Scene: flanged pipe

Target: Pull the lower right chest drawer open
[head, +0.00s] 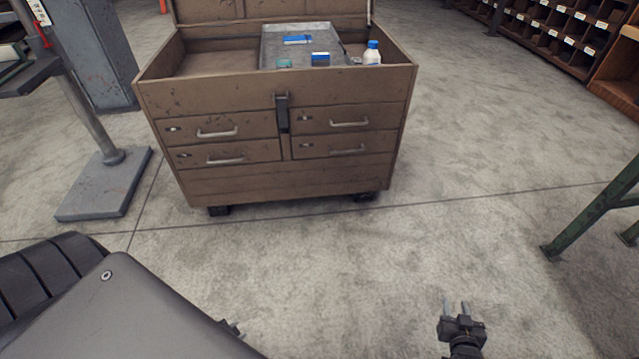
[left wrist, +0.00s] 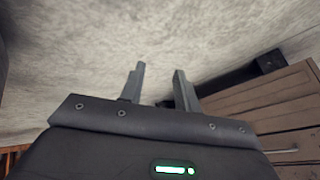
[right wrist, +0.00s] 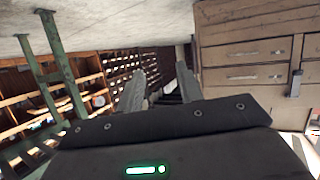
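The brown tool chest (head: 290,185) stands ahead with its lid up. Its lower right drawer (head: 310,146) is shut flush, with a metal bar handle (head: 348,151). The right wrist view shows the chest upside down, with this drawer (right wrist: 225,52) at the upper right. My right gripper (head: 455,306) is over the floor in front and right of the chest, well apart from it. Its fingers (right wrist: 158,92) are open and empty. My left gripper (left wrist: 158,85) is open and empty; the chest (left wrist: 250,108) shows beside it. In the head view my left arm mostly hides it.
A grey tray (head: 268,45) and a white bottle (head: 372,52) are in the chest's top. A post on a grey base plate (head: 103,186) stands left. A green metal leg (head: 590,218) is at right. Floor between gripper and chest is clear.

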